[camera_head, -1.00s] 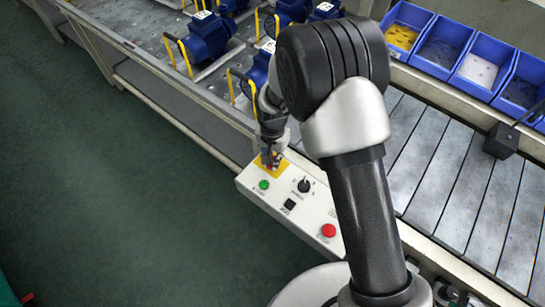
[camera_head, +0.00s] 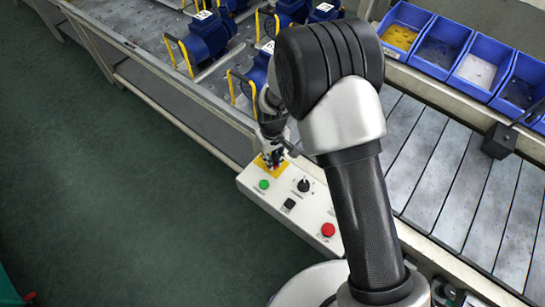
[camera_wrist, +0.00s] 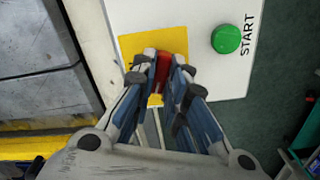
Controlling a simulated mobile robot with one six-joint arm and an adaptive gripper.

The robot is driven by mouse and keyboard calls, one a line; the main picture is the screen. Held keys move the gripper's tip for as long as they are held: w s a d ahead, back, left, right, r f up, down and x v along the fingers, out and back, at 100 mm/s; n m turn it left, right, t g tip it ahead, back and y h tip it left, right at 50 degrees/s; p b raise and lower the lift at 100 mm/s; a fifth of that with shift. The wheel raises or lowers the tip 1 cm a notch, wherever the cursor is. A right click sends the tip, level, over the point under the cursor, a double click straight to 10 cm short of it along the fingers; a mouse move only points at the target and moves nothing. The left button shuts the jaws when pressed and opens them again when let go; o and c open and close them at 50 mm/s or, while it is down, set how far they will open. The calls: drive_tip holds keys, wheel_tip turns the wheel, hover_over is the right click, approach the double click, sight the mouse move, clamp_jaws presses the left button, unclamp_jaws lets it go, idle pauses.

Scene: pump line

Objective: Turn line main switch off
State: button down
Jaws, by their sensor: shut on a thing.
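The line main switch is a red handle (camera_wrist: 162,70) on a yellow square plate (camera_wrist: 181,40) at the end of a white control box (camera_head: 268,201). My gripper (camera_wrist: 163,66) is shut on the red handle, with one finger on each side of it. In the wrist view the handle runs roughly up and down the picture. In the head view my gripper (camera_head: 271,161) is over the yellow plate (camera_head: 262,172) and hides most of the switch.
Green floor lies left.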

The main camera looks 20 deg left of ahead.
drive_tip(key=n, duration=0.4)
drive_tip(key=shift+n, duration=0.3)
idle(0.3)
drive_tip(key=c, duration=1.6)
unclamp_jaws()
drive_tip(key=shift+r, duration=0.15)
wheel_tip(320, 180, up, 12)
